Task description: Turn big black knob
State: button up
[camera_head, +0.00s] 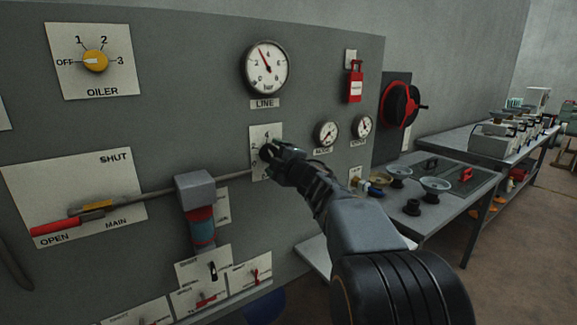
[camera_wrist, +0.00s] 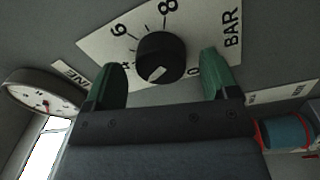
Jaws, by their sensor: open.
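The big black knob (camera_wrist: 160,58) sits on a white plate (camera_wrist: 100,43) marked with numbers and BAR, on the grey panel. In the wrist view it lies between the two green fingertips of my gripper (camera_wrist: 165,80), with a gap on each side. A pale mark shows on the knob's face. My gripper is open and close to the panel. In the head view my gripper (camera_head: 275,150) is in front of the same plate (camera_head: 257,172), below the LINE gauge, and mostly hides the knob.
The LINE gauge (camera_head: 266,67) is above my gripper. A red tag (camera_head: 355,82) and two small gauges are to the right. A long lever (camera_head: 150,193) runs to the left below the plate. A yellow OILER knob (camera_head: 95,61) is at upper left. A bench (camera_head: 440,190) stands right of the panel.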

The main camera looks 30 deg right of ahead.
jog(key=s+d, duration=0.1)
jog(key=s, duration=1.2)
jog(key=shift+d+f, duration=0.2)
jog(key=shift+f, duration=0.15)
